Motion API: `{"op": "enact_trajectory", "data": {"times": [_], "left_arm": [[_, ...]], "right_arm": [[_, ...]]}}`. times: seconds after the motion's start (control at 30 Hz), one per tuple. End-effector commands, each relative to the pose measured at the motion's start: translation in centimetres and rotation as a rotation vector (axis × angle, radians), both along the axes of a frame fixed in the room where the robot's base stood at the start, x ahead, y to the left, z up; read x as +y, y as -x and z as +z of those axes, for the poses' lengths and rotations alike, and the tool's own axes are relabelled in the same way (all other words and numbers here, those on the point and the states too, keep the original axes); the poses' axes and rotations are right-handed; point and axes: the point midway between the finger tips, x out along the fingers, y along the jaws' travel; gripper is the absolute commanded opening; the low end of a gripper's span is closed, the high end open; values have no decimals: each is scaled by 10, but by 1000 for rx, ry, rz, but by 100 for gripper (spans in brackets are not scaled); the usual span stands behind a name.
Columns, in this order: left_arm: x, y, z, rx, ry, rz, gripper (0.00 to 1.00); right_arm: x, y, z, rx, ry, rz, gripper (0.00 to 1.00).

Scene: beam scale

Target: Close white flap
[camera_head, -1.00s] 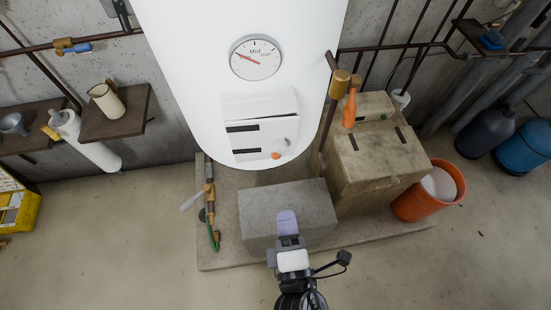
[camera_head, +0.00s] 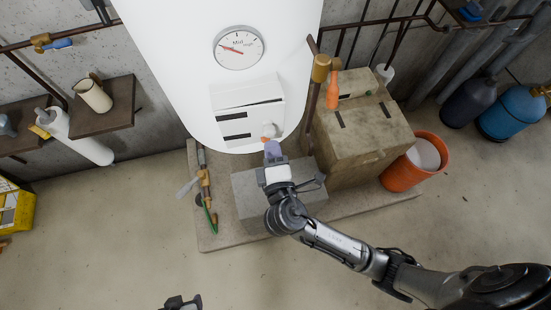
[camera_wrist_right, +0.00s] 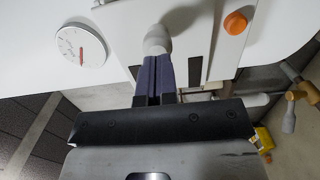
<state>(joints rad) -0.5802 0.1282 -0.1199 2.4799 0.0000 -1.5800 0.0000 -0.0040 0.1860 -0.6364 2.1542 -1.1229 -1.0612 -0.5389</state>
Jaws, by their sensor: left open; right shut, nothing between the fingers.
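The white flap (camera_head: 252,122) with dark slots is on the front of the white boiler (camera_head: 225,15), below its gauge. A dark gap shows along its top edge; how far it stands open is hard to tell. My right gripper (camera_head: 271,148), with purple fingers, is shut and empty at the flap's lower right. In the right wrist view the fingers (camera_wrist_right: 154,78) point at a pale knob (camera_wrist_right: 157,42) on the white panel; they overlap it in view, and contact is unclear. An orange knob (camera_wrist_right: 236,22) is beside it. My left gripper (camera_head: 182,302) is open at the bottom edge, far from the flap.
A grey block (camera_head: 247,190) stands below the boiler on a stone slab. A large box (camera_head: 365,145), an orange bucket (camera_head: 408,170) and pipes with an orange-handled part (camera_head: 332,90) stand right. A shelf with a jug (camera_head: 93,95) is left. Open floor lies in front.

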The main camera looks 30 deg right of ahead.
Motion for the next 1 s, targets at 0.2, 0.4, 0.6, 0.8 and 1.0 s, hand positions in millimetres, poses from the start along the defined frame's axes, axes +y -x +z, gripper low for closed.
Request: {"op": "enact_trajectory", "data": {"times": [0.2, 0.4, 0.6, 0.8, 1.0], "left_arm": [[-2, 0, 5, 0, 7, 4, 60], [-4, 0, 5, 0, 14, 9, 60], [-4, 0, 5, 0, 14, 9, 60], [-3, 0, 7, -1, 10, 6, 60], [-1, 0, 7, -1, 3, 2, 60]], "right_arm": [[-3, -12, 0, 0, 0, 1, 0], [-4, -14, -1, 1, 0, 1, 0], [-4, -14, 0, 1, 0, 1, 0], [-9, -23, 0, 0, -1, 0, 0], [-9, -22, 0, 0, 0, 0, 0]]}}
